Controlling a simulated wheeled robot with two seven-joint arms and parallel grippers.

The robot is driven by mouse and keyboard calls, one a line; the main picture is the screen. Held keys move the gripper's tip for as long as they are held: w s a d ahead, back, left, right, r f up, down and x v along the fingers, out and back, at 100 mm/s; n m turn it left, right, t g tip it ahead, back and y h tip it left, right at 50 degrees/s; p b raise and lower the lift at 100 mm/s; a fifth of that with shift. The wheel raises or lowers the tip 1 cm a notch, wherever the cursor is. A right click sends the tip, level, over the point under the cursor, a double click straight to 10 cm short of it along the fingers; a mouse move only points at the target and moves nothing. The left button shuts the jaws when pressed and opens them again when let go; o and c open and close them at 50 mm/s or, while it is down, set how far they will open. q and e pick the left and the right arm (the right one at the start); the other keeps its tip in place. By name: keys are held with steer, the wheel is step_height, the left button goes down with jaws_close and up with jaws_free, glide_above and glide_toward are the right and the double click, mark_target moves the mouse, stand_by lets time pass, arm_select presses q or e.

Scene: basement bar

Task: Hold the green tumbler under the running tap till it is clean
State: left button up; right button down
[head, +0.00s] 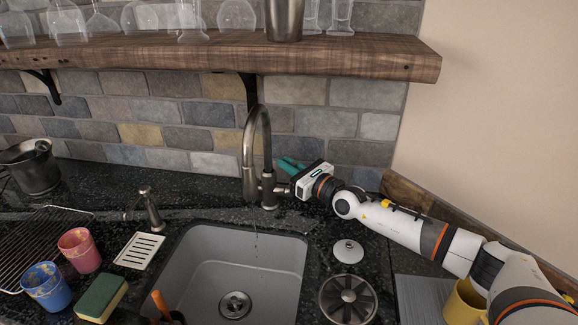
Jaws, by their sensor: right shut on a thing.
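The curved metal tap (257,150) stands behind the grey sink (205,280). A thin trickle of water shows below its spout. My right gripper (286,162) is just right of the tap, beside its side lever (281,188). Its teal fingers are shut, apparently on the lever; the exact contact is hidden. No green tumbler can be made out. A pink tumbler (79,250) and a blue tumbler (47,286), both with yellowish smears, stand left of the sink. My left gripper is not in view.
A green-yellow sponge (101,298), a soap dish (139,251), a soap dispenser (149,209) and a wire rack (30,240) are left of the sink. A yellow mug (463,303) is at right. A shelf (200,58) with glasses hangs above. The sink's middle is clear.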

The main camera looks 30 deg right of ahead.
steer(key=c, duration=1.5)
jaws_free()
